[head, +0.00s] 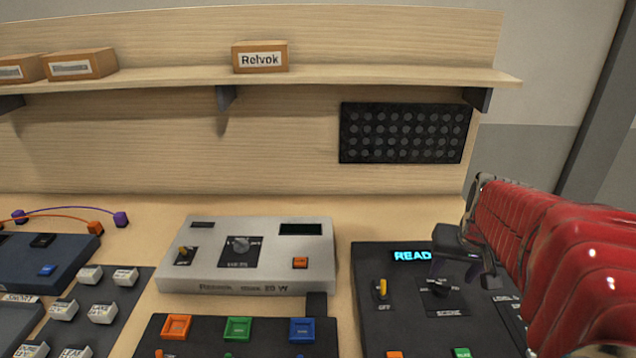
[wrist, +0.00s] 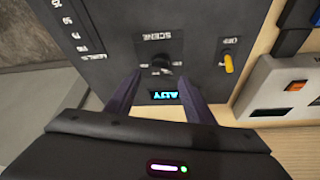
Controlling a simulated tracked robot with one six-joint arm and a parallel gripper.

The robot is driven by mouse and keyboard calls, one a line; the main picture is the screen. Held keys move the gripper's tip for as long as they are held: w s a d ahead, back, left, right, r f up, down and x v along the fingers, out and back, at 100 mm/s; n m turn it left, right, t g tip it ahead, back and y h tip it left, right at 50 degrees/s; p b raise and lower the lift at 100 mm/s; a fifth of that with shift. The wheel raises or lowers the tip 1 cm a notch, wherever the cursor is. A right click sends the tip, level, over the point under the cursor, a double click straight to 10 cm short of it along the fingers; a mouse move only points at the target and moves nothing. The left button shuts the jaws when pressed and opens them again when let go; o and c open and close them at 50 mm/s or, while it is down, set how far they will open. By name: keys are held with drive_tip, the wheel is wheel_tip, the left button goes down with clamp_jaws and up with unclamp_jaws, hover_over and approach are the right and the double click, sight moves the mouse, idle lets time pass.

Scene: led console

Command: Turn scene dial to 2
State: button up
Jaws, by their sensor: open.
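The scene dial (head: 438,289) is a black knob on the dark console (head: 374,325) at the right of the head view. In the wrist view the dial (wrist: 161,62) sits under the word SCENE, seen upside down, just beyond the fingertips. Its pointer setting is too small to read. My gripper (head: 455,268) hangs above the console, close to the dial. In the wrist view my gripper (wrist: 160,80) is open, its two dark fingers spread to either side of the dial's line, with nothing between them. I cannot tell whether they touch the panel.
A lit display (head: 412,256) and a yellow toggle (head: 382,289) marked OFF are near the dial. A grey power unit (head: 250,274) stands left, with a black button panel (head: 210,344) in front. A shelf (head: 350,76) runs across the back.

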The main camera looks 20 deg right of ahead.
sight(441, 284)
drive_tip(key=shift+x, duration=3.95)
drive_tip(key=c, duration=0.9)
drive_tip(key=shift+a, duration=0.15)
drive_tip(key=shift+c, duration=0.6)
drive_tip(key=shift+m, duration=0.5)
drive_tip(key=shift+w+m+g+h, duration=0.2)
drive_tip(key=shift+m+g+h, duration=0.4)
drive_tip(key=shift+m, duration=1.1)
drive_tip(key=shift+w+m+g+h, duration=0.1)
drive_tip(key=shift+m+g+h, duration=0.25)
drive_tip(key=shift+m, duration=1)
drive_tip(key=shift+w+m+g+h, duration=0.15)
drive_tip(key=shift+m+g, duration=0.4)
drive_tip(key=shift+m, duration=0.8)
